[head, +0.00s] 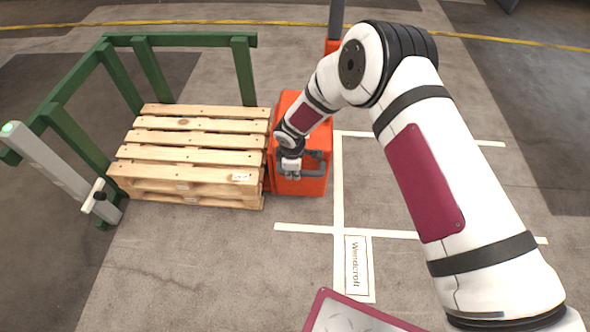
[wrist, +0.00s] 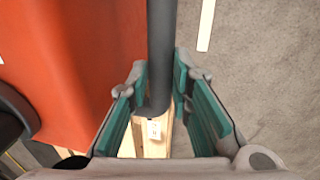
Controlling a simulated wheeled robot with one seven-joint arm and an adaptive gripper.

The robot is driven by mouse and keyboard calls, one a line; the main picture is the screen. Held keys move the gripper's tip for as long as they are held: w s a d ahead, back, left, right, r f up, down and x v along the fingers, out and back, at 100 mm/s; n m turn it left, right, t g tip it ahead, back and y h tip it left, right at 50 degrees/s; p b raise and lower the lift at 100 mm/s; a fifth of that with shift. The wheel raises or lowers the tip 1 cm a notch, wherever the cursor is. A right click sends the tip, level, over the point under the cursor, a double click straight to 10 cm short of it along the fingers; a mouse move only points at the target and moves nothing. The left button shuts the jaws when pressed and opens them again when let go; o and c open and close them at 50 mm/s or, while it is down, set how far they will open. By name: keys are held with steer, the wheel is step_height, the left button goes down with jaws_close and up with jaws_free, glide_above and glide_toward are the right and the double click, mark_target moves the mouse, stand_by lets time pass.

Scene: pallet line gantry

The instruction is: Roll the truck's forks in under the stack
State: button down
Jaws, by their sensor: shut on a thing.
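The orange truck (head: 314,186) stands close against the right side of the pallet stack (head: 190,157), which is made of pale wooden pallets. Its forks are not visible, so I cannot tell how far they reach under the stack. My gripper (head: 292,173) is at the near top of the truck, shut on its dark grey handle bar (head: 316,170). In the wrist view, the handle bar (wrist: 162,50) runs between the teal finger pads of my gripper (wrist: 160,90). The orange truck body (wrist: 65,60) fills the left side there, and pale wood (wrist: 152,146) shows below.
A green rail frame (head: 180,40) encloses the stack's back and left sides. A grey post (head: 50,165) with a white bracket stands at the left. White floor lines (head: 338,190) and a floor label (head: 358,266) lie right of the truck. The floor in front is clear.

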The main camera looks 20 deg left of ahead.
steer(key=shift+s+a+f, duration=0.1)
steer(key=shift+s+f, duration=0.05)
steer(key=shift+s, duration=0.15)
steer(key=c, duration=1.4)
jaws_free()
steer(key=shift+c, duration=0.2)
steer(key=shift+w, duration=0.15)
step_height(320, 180, up, 12)
steer(key=s, duration=0.2)
steer(key=shift+d, duration=0.35)
